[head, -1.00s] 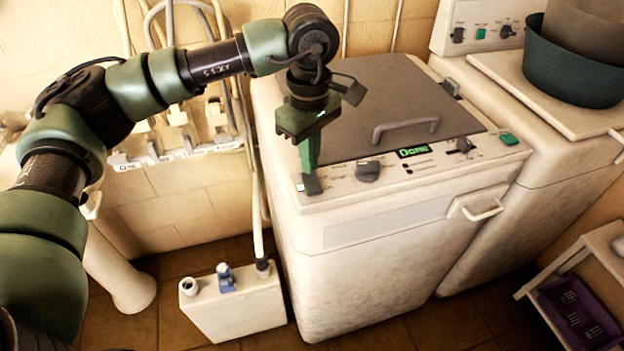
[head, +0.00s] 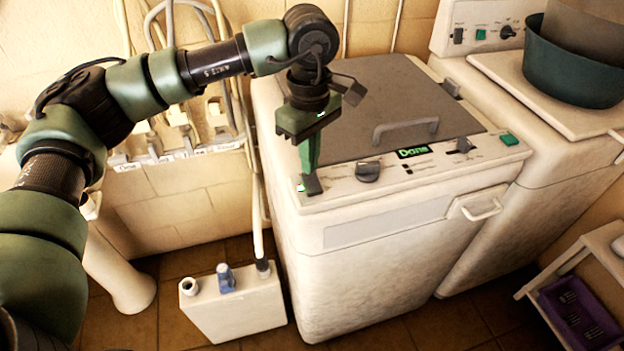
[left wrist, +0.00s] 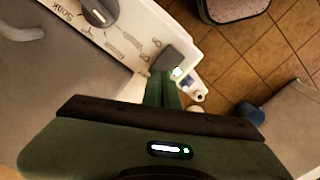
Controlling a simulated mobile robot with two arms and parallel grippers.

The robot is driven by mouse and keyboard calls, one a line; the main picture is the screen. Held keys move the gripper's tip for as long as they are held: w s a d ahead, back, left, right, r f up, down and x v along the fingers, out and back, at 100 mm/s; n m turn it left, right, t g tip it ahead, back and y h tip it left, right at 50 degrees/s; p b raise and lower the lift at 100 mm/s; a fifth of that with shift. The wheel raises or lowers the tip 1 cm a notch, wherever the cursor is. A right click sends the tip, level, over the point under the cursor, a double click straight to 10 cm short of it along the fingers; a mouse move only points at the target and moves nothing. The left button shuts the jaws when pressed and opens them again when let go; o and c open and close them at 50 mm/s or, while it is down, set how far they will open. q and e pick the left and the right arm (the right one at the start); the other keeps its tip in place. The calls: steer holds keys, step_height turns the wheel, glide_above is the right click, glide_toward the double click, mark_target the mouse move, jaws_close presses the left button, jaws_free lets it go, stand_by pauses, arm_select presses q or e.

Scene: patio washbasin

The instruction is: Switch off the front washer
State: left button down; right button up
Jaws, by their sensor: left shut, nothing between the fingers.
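The front washer (head: 400,240) is a white machine with a grey lid and a control panel on its front top edge. The panel has a lit green display (head: 413,152) that seems to read "Done", a round grey knob (head: 367,171) and a green button (head: 508,139). A dark grey switch (head: 312,185) with a small green light beside it is at the panel's left end; it also shows in the left wrist view (left wrist: 173,58). My left gripper (head: 308,168) is shut and empty, pointing down, its tips at this switch; contact is unclear. My right gripper is not in view.
A second washer (head: 540,185) stands behind to the right, with a dark green tub (head: 575,70) on top. A white canister (head: 235,302) stands on the floor left of the front washer. The lid handle (head: 405,128) rises behind the panel. Hoses run along the wall.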

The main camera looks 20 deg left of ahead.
arm_select(q)
steer(key=shift+f+b, duration=0.95)
steer(key=shift+f, duration=0.1)
stand_by(0.9)
steer(key=shift+r, duration=0.2)
steer(key=shift+r+p, duration=0.5)
steer(key=shift+r, duration=0.1)
steer(key=shift+r+p, duration=1.35)
steer(key=shift+r, duration=1.45)
